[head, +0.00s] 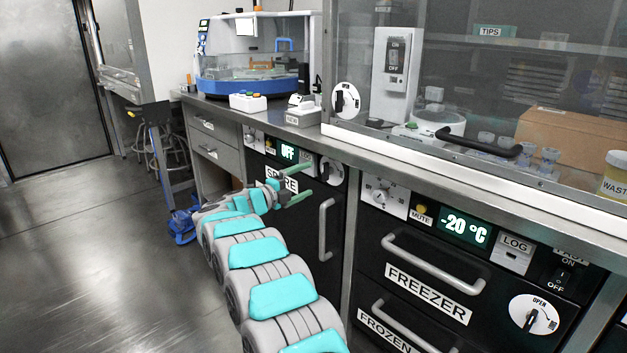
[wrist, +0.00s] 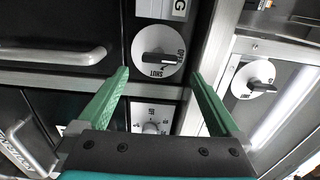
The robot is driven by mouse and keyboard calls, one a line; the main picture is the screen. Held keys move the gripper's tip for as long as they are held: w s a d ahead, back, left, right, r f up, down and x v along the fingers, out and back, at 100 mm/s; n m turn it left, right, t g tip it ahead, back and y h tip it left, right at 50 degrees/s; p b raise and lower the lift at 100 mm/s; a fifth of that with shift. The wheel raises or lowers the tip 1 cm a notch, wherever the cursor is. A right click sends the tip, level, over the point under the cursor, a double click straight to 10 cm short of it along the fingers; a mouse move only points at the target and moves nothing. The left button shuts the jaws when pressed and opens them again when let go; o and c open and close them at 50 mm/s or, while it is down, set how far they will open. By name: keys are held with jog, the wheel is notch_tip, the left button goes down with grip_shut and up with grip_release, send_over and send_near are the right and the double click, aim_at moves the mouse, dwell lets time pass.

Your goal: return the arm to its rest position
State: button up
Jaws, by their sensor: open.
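My arm, grey with turquoise panels, reaches forward from the bottom of the head view. It ends at my gripper (head: 290,188), which is in front of the black cabinet with the spare panel. In the wrist view my gripper (wrist: 158,85) has two green fingers spread apart with nothing between them. Beyond the fingers, a round white dial (wrist: 158,52) marked shut shows, with a smaller knob panel (wrist: 152,120) below it. I cannot tell whether the fingertips touch the cabinet front.
The freezer drawers (head: 428,290) with protruding handles stand right of my arm. A worktop (head: 345,150) runs above them, with a glass-fronted hood (head: 480,80). A blue machine (head: 250,85) sits farther back. Stools (head: 160,140) stand at the left.

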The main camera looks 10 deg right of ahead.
jog(key=shift+s+a, duration=0.2)
jog(key=shift+a, duration=0.05)
